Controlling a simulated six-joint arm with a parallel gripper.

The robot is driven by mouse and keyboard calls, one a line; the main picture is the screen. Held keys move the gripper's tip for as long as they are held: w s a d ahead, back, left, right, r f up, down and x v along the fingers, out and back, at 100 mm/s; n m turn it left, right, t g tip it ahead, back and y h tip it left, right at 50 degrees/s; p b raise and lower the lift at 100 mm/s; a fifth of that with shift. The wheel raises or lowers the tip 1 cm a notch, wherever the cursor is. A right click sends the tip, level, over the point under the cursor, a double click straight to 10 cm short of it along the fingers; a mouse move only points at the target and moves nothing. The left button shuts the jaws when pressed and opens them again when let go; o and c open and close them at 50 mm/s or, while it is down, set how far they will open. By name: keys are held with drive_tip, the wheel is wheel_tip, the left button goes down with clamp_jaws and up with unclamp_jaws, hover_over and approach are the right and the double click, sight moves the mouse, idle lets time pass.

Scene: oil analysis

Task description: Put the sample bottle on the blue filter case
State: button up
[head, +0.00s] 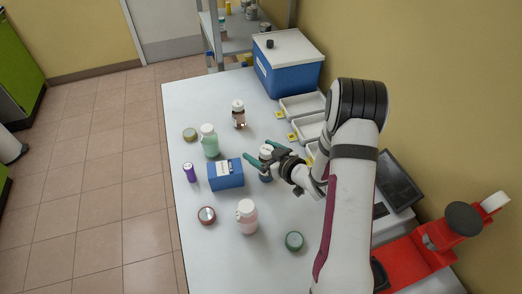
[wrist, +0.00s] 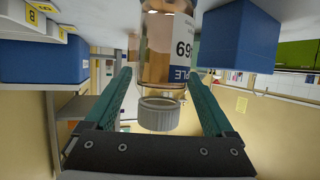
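The sample bottle (wrist: 165,45) is clear with amber contents, a white-and-blue label and a pale ribbed cap; it appears upside down in the wrist view. In the head view the bottle (head: 265,176) is partly hidden by my gripper (head: 264,155). My gripper's green fingers are spread on either side of it, with a gap at the left finger in the wrist view (wrist: 158,90). The blue filter case (head: 226,180) has a white label on top and lies on the table just left of the bottle. It also shows in the wrist view (wrist: 240,36).
Another amber bottle (head: 238,119) stands behind, a green bottle (head: 210,145) at left and a pink bottle (head: 247,222) in front. Round tins, including a green one (head: 294,241), lie around. White trays (head: 302,105) and a blue cooler (head: 287,77) line the right side.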

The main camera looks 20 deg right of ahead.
drive_tip(key=shift+r, duration=0.1)
drive_tip(key=s+d+r+m+g+h, duration=0.3)
drive_tip(key=s+r+h, duration=0.15)
drive_tip(key=s, duration=0.35)
drive_tip(key=s+d+r+m+g+h, duration=0.2)
drive_tip(key=s+r+m+g+h, duration=0.15)
drive_tip(key=s+r, duration=0.4)
drive_tip(key=s+a+r+m+g+y, duration=0.3)
drive_tip(key=s+a+g+y, duration=0.2)
drive_tip(key=s+a, duration=1)
drive_tip(key=s+g, duration=0.1)
drive_tip(key=s, duration=0.3)
drive_tip(key=shift+a, duration=0.3)
